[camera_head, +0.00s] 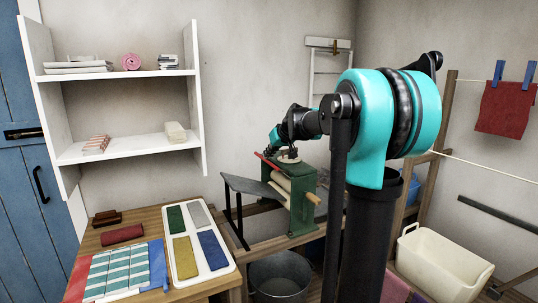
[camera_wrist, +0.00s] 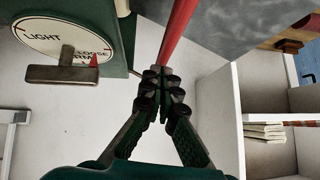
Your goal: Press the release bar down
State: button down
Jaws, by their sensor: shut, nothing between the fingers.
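The release bar is red and sits on top of the green wringer (camera_head: 303,208). In the head view a short length of the red bar (camera_head: 266,161) shows at the wringer's upper left. In the wrist view the red bar (camera_wrist: 179,32) runs up from just beyond my fingertips. My gripper (camera_head: 274,147) is above the wringer, close to the bar. In the wrist view my gripper (camera_wrist: 160,76) is shut and empty, its fingertips together in line with the bar's near end. I cannot tell whether they touch it.
A dial (camera_wrist: 62,42) with a handle (camera_wrist: 62,74) is on the wringer. A grey drain board (camera_head: 252,186) extends left of it. A metal tub (camera_head: 279,277) stands below. A table with a white tray (camera_head: 232,262) of cloths and a white shelf (camera_head: 122,75) are left.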

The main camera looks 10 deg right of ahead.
jog(key=shift+a+f+h, duration=0.15)
jog(key=shift+a+h, duration=0.05)
jog(key=shift+h, duration=0.1)
jog(key=shift+s+a+f+n+t+h, duration=0.2)
jog(key=shift+a+f+n+h, duration=0.1)
jog(key=shift+a+f+h, duration=0.25)
jog(key=shift+s+a+f+n+t+h, duration=0.2)
jog(key=shift+a+f+n+h, duration=0.15)
jog(key=shift+f, duration=0.45)
jog(key=s+a+r, duration=0.1)
jog(key=s+r, duration=0.6)
jog(key=r, duration=0.3)
jog(key=shift+s+r, duration=0.3)
jog(key=shift+s, duration=0.05)
